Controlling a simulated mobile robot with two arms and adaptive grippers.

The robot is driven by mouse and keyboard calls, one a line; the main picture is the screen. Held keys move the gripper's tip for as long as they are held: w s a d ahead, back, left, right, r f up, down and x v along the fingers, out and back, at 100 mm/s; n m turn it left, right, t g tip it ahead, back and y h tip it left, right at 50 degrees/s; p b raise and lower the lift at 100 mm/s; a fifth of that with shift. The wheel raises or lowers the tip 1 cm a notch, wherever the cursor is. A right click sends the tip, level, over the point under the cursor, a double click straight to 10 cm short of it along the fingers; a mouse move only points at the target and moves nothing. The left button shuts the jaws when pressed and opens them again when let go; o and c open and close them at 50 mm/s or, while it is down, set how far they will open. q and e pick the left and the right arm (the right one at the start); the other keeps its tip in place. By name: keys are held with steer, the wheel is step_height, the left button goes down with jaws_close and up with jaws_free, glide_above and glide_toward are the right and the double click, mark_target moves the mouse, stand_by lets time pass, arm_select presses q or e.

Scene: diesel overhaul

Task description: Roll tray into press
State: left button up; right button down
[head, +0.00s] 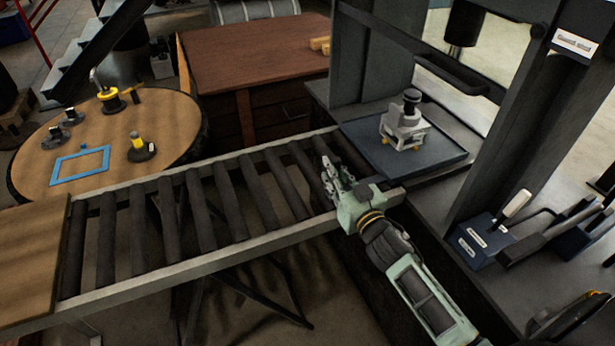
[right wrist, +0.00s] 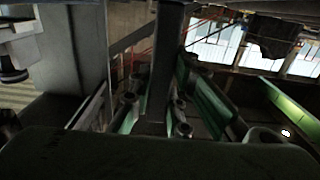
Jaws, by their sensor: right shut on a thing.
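The dark blue-grey tray (head: 440,157) lies flat on the press bed, at the right end of the roller conveyor (head: 215,205) in the head view. A light grey machined part with a dark knob (head: 404,127) stands upright on it. My right gripper (head: 332,178) is over the last rollers, just left of the tray's near-left corner. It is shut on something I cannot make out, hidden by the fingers. The press (head: 372,55) stands over the bed, its uprights around the tray. My left gripper is not in the head view.
A round wooden table (head: 115,165) holds a blue frame (head: 80,166) and several small parts. A brown bench (head: 255,50) stands behind the conveyor. A blue control box with levers (head: 482,240) sits at right, near my right arm. The rollers left of my gripper are clear.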

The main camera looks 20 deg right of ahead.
steer(key=d, duration=1.2)
steer(key=shift+w+d+p, duration=0.25)
steer(key=shift+d+p, duration=0.05)
steer(key=shift+d, duration=0.1)
steer(key=shift+d+r, duration=0.1)
steer(key=c, duration=1.6)
jaws_free()
steer(key=shift+d, duration=0.1)
steer(key=shift+c, duration=0.2)
steer(key=shift+s, duration=0.15)
steer(key=shift+s, duration=0.25)
steer(key=s, duration=1.1)
steer(key=shift+s+d, duration=0.15)
